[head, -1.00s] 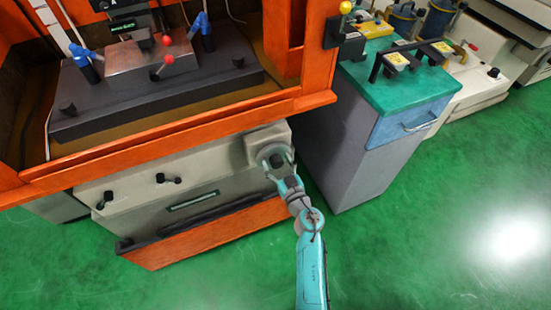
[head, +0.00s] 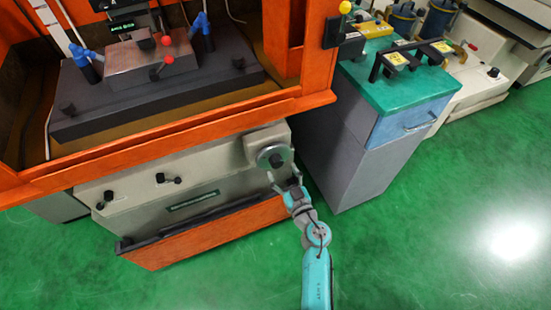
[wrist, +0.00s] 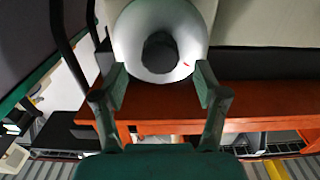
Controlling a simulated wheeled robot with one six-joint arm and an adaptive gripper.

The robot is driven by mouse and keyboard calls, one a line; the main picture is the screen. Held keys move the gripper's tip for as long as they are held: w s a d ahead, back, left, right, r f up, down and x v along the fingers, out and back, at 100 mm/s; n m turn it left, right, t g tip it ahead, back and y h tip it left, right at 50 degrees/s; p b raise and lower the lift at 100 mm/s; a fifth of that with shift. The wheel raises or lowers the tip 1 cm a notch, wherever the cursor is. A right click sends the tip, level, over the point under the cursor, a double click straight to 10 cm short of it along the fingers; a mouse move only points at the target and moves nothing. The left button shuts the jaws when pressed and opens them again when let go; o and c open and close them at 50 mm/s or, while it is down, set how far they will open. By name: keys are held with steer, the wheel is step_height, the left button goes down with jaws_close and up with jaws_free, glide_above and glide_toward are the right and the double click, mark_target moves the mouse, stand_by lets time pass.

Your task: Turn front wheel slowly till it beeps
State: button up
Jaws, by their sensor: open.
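The front wheel (head: 265,158) is a round, light grey handwheel with a dark middle, at the upper right of the machine's pale front panel. In the wrist view the wheel (wrist: 132,42) fills the top centre, with a dark round hub and a small red mark at its lower right. My gripper (head: 284,183) is open and empty, just below and in front of the wheel. In the wrist view my gripper's fingers (wrist: 162,90) stand apart below the hub, one to each side. I cannot tell whether a fingertip touches the rim.
The orange machine frame (head: 170,145) runs above the panel. A small display (head: 122,27) with unreadable green characters sits above the work block. A grey cabinet with a green top (head: 385,85) stands close to the right of the wheel. Green floor (head: 430,240) is clear at the lower right.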

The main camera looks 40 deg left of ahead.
steer(key=v, duration=0.6)
steer(key=shift+d, duration=0.3)
steer(key=shift+s, duration=0.15)
stand_by(0.5)
